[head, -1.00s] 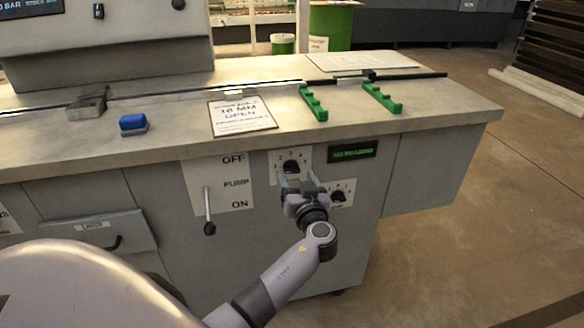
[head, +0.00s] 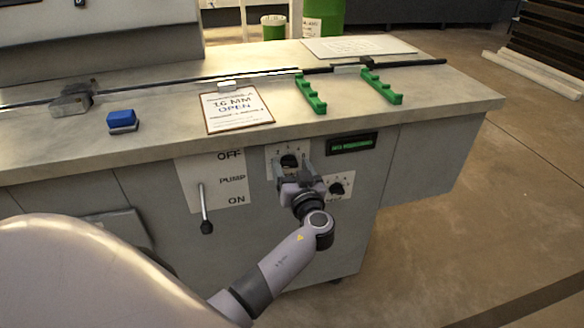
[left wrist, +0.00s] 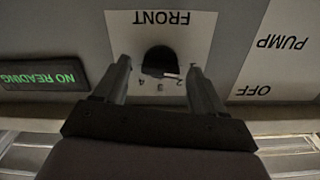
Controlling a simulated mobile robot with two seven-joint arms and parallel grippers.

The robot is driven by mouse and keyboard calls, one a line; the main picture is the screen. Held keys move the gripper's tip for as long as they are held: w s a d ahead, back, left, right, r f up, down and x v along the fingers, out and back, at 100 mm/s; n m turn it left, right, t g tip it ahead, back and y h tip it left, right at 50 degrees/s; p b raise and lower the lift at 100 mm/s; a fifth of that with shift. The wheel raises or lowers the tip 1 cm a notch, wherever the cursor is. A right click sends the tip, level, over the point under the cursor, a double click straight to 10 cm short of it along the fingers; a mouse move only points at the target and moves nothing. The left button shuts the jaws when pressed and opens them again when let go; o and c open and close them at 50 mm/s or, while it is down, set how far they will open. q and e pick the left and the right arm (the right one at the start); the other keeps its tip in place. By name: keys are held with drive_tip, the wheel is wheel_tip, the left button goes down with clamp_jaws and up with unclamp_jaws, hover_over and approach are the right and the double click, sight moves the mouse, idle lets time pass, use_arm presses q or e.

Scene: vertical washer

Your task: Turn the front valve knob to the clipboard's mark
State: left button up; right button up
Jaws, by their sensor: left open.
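The front valve knob (head: 290,161) is a dark round knob on a white numbered plate on the cabinet's front. It also shows in the left wrist view (left wrist: 160,61), upside down, under the word FRONT. Its pale mark points between the 2 and the 3, nearer the 2. My left gripper (head: 292,170) is open, with one finger on each side of the knob. The left wrist view shows gaps between the knob and both fingers (left wrist: 160,72). The clipboard (head: 237,108) lies on the countertop and reads "16 MM OPEN"; its smaller lines are unreadable. My right gripper is out of view.
A second knob (head: 336,189) sits close to the right of the gripper. A green-lit display (head: 352,145) reads NO READING in the left wrist view (left wrist: 40,77). The pump lever (head: 205,212) hangs at left. Green racks (head: 310,95) and a blue block (head: 122,119) stand on top.

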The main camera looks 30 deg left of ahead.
use_arm(q)
drive_tip(key=c, duration=1.1)
drive_tip(key=shift+o, duration=0.2)
